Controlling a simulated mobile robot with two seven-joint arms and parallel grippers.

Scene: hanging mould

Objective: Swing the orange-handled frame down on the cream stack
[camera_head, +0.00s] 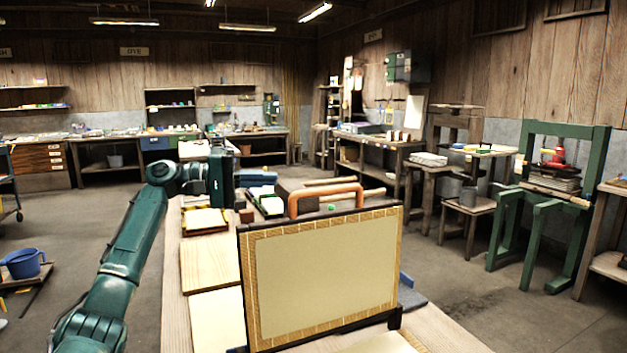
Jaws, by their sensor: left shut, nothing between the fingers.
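The frame (325,268), a pale panel with a tan inner border and dark rim, stands nearly upright at the front of the bench. Its orange handle (326,188) is at the top edge. A cream stack (385,343) shows in part below the frame, at the bottom edge of the view; most of it is hidden or out of view. My left gripper (222,182) is shut and empty, beyond the frame and left of the handle, apart from both. Its fingertips are hard to make out. My right gripper is not in view.
The wooden bench (172,290) carries pale boards (208,262) to the frame's left and several small blocks and pads behind it. A blue-grey pad (408,297) lies right of the frame. A green press (540,190) stands far right. The floor around the bench is mostly clear.

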